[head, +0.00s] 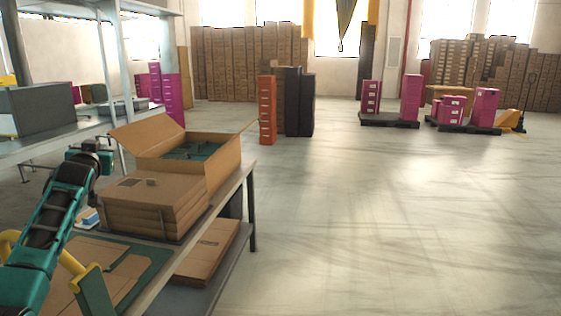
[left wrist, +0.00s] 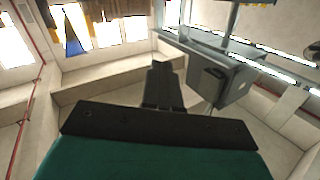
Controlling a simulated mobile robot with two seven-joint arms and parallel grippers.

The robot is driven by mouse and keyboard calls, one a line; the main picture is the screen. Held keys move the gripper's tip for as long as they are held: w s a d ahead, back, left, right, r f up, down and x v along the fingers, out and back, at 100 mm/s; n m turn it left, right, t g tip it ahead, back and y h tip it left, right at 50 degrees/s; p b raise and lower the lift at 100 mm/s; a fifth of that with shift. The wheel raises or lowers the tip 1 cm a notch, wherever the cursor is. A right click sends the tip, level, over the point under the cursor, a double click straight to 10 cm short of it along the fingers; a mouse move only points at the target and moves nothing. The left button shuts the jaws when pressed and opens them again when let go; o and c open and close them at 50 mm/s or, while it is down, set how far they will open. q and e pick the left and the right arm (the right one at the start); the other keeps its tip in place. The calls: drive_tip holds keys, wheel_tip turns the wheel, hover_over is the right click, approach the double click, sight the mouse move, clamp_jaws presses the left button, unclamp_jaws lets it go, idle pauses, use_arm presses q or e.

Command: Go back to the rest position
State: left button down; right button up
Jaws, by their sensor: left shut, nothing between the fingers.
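My left arm comes in from the left in the head view, over the near left end of the packing table (head: 160,287). Its wrist is raised to the left of the stacked flat cartons, and the fingertips are hard to make out there. In the left wrist view my left gripper (left wrist: 163,72) shows as dark fingers close together, shut and empty, with nothing held. My right gripper is in neither view.
An open cardboard box (head: 222,160) with green contents stands on the table behind a stack of flat cartons (head: 150,205). More flat cardboard (head: 208,252) lies on the lower shelf. A metal shelf frame stands at left. The floor (head: 400,220) at right is clear.

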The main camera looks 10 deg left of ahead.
use_arm(q)
drive_tip(key=s+d+f+m+h, duration=0.2)
drive_tip(key=s+d+f, duration=0.2)
drive_tip(key=d+f, duration=0.45)
drive_tip(key=s+d+f+m+g+h, duration=0.15)
drive_tip(key=s+d+f+h, duration=0.35)
drive_tip(key=f, duration=0.6)
drive_tip(key=s+d+f+m, duration=0.3)
drive_tip(key=s+d+f, duration=0.1)
drive_tip(key=d+f, duration=0.5)
drive_tip(key=s+d+f+g+h, duration=0.1)
drive_tip(key=s+d+f, duration=0.2)
drive_tip(key=s, duration=0.5)
drive_tip(key=s+d+f+g+h, duration=0.1)
drive_tip(key=s+d+f, duration=0.3)
drive_tip(key=s, duration=0.5)
drive_tip(key=s+d+f+g, duration=0.1)
drive_tip(key=s+d+f, duration=0.3)
drive_tip(key=s, duration=0.5)
drive_tip(key=d+n, duration=0.1)
drive_tip(key=d, duration=0.1)
drive_tip(key=shift+s+d+g+h, duration=0.25)
drive_tip(key=shift+d+g+h, duration=0.05)
drive_tip(key=shift+g+h, duration=0.1)
drive_tip(key=shift+a, duration=0.1)
